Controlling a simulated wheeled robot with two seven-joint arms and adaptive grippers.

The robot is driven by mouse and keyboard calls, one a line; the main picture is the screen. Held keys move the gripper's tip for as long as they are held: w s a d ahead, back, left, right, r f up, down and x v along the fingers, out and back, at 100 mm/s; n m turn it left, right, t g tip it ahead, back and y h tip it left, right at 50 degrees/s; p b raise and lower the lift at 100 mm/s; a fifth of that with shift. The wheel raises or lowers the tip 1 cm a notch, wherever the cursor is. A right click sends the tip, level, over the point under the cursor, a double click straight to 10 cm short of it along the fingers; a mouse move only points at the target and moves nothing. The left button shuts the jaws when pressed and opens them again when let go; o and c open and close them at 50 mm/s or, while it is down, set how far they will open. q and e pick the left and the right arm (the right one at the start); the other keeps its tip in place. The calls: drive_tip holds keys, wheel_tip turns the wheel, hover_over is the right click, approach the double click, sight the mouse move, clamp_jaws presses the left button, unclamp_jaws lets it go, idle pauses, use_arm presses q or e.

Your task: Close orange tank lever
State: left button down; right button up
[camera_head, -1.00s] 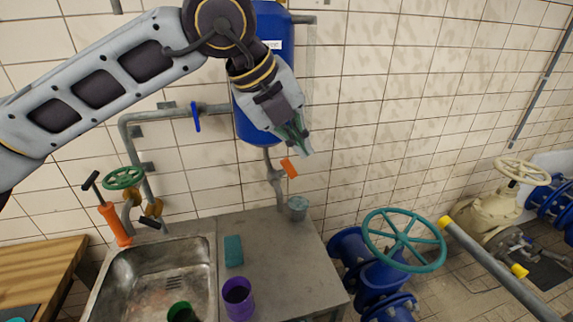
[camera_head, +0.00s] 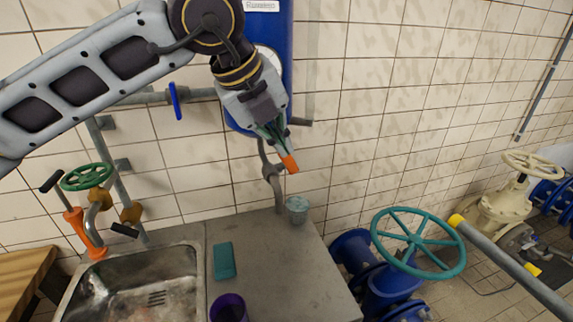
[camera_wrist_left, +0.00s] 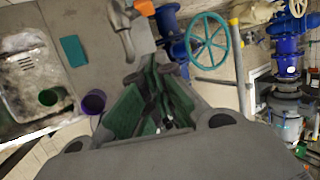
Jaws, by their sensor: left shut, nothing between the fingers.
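The orange tank lever (camera_head: 289,163) sits on the grey pipe (camera_head: 272,178) below the blue tank (camera_head: 272,70) on the tiled wall. It slants down to the right. My left gripper (camera_head: 283,147) points down at it, and its shut fingertips are right at the lever's upper end in the head view. I cannot tell whether they touch. In the left wrist view the lever (camera_wrist_left: 146,7) is at the top edge, just beyond the gripper's green fingers (camera_wrist_left: 152,65). The fingers hold nothing. My right gripper is not in view.
A small grey cup (camera_head: 297,210) stands on the metal counter (camera_head: 285,265) below the pipe. A teal block (camera_head: 223,261) and a purple cup (camera_head: 229,308) are also there. The sink (camera_head: 130,285) is at left. A blue valve with a teal handwheel (camera_head: 418,243) stands right of the counter.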

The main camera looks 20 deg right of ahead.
sight(289, 162)
use_arm(q)
drive_tip(key=w+d+f+p, duration=0.3)
drive_tip(key=w+d+f, duration=0.1)
drive_tip(key=w+f, duration=0.3)
drive_tip(key=shift+w+f, duration=0.15)
drive_tip(key=shift+f, duration=0.85)
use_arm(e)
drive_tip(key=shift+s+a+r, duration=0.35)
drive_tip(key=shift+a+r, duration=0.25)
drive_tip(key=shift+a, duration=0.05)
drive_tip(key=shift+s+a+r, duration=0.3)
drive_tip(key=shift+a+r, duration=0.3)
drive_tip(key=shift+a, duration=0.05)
